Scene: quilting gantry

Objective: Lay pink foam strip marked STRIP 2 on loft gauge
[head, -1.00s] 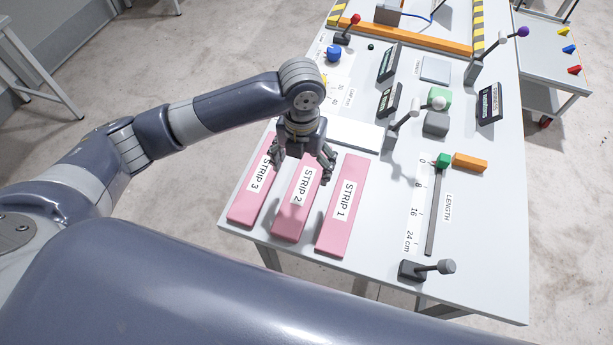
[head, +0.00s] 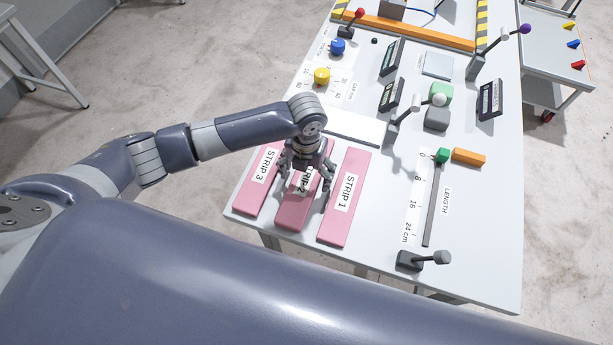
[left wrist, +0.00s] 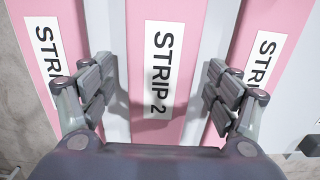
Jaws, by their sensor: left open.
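The pink foam strip marked STRIP 2 (head: 294,214) lies flat on the table between two other pink strips. My left gripper (head: 304,182) is open above it, with one finger on each side. In the left wrist view STRIP 2 (left wrist: 162,68) runs up the middle, between the open fingers of the left gripper (left wrist: 160,88). The fingers appear apart from its sides. In the head view the gripper hides part of its label. I cannot tell which device is the loft gauge. My right gripper is out of view.
STRIP 3 (head: 258,184) lies to the left and STRIP 1 (head: 345,200) to the right, close by. A white plate (head: 353,127) lies beyond the strips. A length scale (head: 430,205), levers and small displays (head: 489,99) stand to the right and behind.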

